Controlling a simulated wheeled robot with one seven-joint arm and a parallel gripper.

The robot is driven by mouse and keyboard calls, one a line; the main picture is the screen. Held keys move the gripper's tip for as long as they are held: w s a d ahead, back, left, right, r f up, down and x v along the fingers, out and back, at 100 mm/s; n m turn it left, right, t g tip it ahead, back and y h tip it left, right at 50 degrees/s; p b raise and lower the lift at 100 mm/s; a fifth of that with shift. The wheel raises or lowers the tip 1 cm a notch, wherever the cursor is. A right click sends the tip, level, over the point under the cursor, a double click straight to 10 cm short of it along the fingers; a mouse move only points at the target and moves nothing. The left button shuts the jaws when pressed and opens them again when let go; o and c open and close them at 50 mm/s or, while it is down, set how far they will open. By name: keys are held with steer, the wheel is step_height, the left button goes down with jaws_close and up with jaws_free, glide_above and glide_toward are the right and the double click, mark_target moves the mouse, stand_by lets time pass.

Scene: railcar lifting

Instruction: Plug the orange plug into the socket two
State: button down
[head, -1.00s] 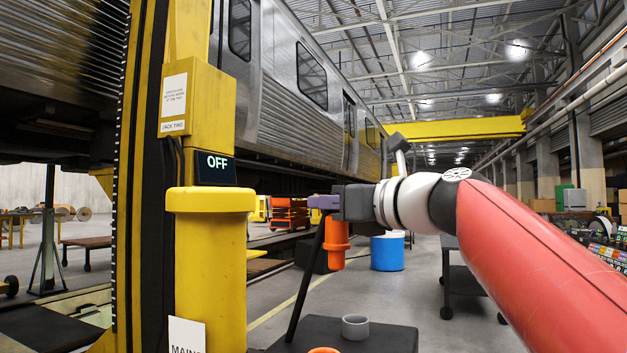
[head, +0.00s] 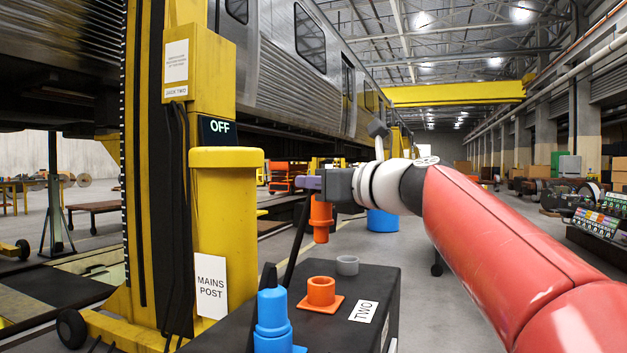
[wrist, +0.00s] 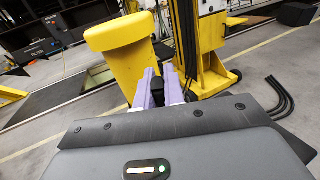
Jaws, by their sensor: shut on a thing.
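The orange plug (head: 321,220) hangs upright below my gripper (head: 309,183) in the head view. My gripper is shut on the plug's dark top, which shows between the purple fingers (wrist: 158,92) in the wrist view. A black cabinet (head: 395,318) labelled TWO stands below. On its top is an orange socket (head: 321,291) with a square base and a round open collar. The plug is above this socket and apart from it. The wrist view hides the plug's orange body and does not show the socket.
A blue plug (head: 272,311) stands in a blue socket at the cabinet's near left. A grey ring (head: 347,265) sits behind the orange socket. A dark slanted rod or cable (head: 297,243) rises beside the plug.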

mark_target(327, 240)
steer(key=shift+f+b, duration=2)
steer(key=shift+f, duration=0.75)
steer(key=shift+p, duration=0.55)
steer(key=shift+f+b, duration=1.55)
steer(key=shift+f, duration=0.5)
steer(key=c, duration=1.4)
jaws_free()
steer(key=v, duration=0.8)
steer(key=shift+a, duration=0.1)
